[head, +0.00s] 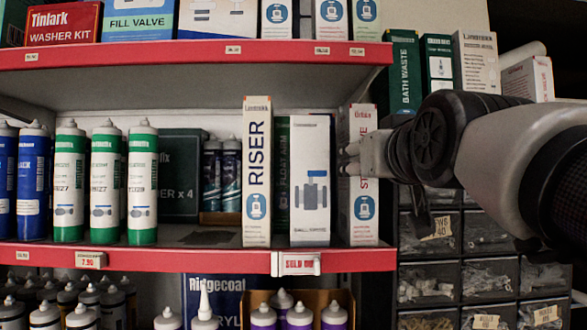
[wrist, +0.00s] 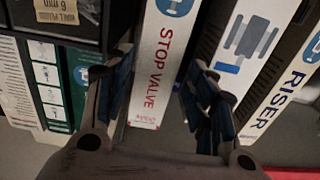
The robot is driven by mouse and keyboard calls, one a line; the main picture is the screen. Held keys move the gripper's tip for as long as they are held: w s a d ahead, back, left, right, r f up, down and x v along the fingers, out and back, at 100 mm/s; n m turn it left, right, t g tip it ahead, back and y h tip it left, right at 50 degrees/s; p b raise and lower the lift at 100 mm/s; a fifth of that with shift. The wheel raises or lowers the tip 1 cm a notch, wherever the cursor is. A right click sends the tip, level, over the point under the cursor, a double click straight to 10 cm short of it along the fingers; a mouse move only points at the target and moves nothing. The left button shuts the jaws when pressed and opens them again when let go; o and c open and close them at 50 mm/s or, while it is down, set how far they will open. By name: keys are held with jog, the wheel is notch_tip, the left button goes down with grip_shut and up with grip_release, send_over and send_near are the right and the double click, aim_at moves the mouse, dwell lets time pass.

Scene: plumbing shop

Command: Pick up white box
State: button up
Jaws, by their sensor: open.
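A tall, narrow white box with "STOP VALVE" in red letters (head: 363,205) stands upright at the right end of the middle shelf. In the wrist view the same box (wrist: 156,72) lies between the two fingers of my gripper (wrist: 163,88). The fingers are open, one on each side of it; I cannot tell whether they touch it. In the head view my gripper (head: 352,159) is in front of the box's upper part and hides some of its lettering. Two more white boxes stand to its left: the valve-picture box (head: 310,150) and the RISER box (head: 257,180).
Green-capped tubes (head: 108,185) and blue tubes stand at the left of the shelf. A red shelf edge (head: 180,258) runs along the front, with another red-edged shelf (head: 200,54) above. Small-parts drawers (head: 430,280) are at the right.

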jog(key=w+p, duration=0.2)
jog(key=w, duration=0.6)
jog(key=shift+w+r+p, duration=0.15)
jog(key=shift+w+p, duration=0.25)
jog(key=shift+s+d, duration=0.1)
jog(key=shift+s, duration=0.15)
jog(key=shift+c, duration=0.2)
jog(key=shift+w, duration=0.15)
jog(key=c, duration=0.9)
